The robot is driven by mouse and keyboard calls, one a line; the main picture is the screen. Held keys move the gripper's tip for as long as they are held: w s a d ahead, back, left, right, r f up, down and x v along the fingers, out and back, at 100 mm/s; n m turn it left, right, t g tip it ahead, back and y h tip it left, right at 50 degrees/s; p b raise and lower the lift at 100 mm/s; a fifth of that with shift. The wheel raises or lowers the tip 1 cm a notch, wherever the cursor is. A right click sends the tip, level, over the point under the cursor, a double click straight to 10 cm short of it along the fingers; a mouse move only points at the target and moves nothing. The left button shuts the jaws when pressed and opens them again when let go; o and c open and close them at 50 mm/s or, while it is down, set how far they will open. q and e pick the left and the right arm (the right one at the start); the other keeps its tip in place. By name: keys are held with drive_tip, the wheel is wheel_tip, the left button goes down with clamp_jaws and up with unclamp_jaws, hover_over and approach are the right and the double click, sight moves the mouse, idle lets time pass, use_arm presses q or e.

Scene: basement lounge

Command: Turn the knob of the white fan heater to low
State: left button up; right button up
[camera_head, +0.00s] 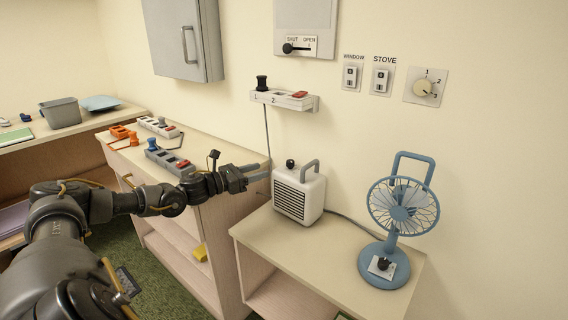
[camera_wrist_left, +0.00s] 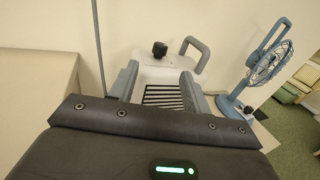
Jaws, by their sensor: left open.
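The white fan heater (camera_head: 298,196) stands on a low light-wood table, with a dark grille on its front and a grey handle on top. Its black knob (camera_head: 290,164) sits on the top, left of the handle. In the left wrist view the knob (camera_wrist_left: 159,48) and the heater's top (camera_wrist_left: 172,66) show beyond the fingers. My left gripper (camera_head: 262,171) is open and empty, just left of the heater and apart from the knob. It also shows in the left wrist view (camera_wrist_left: 158,85), with the grille visible between its fingers. My right gripper is not in view.
A blue desk fan (camera_head: 402,207) stands right of the heater on the same table (camera_head: 325,250). A power strip shelf (camera_head: 284,99) with a hanging cord is on the wall above. A dresser (camera_head: 222,153) with several power strips stands left, beneath my left arm.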

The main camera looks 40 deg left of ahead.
sight(284, 170)
use_arm(q)
drive_tip(key=p+x, duration=0.1)
drive_tip(key=x, duration=0.9)
drive_tip(key=shift+w+d, duration=0.1)
drive_tip(key=shift+d, duration=0.05)
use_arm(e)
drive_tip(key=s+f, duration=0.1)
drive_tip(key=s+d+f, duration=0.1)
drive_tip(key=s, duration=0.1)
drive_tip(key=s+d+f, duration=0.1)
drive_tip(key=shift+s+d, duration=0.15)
use_arm(q)
drive_tip(key=shift+p, duration=0.3)
drive_tip(key=c, duration=1)
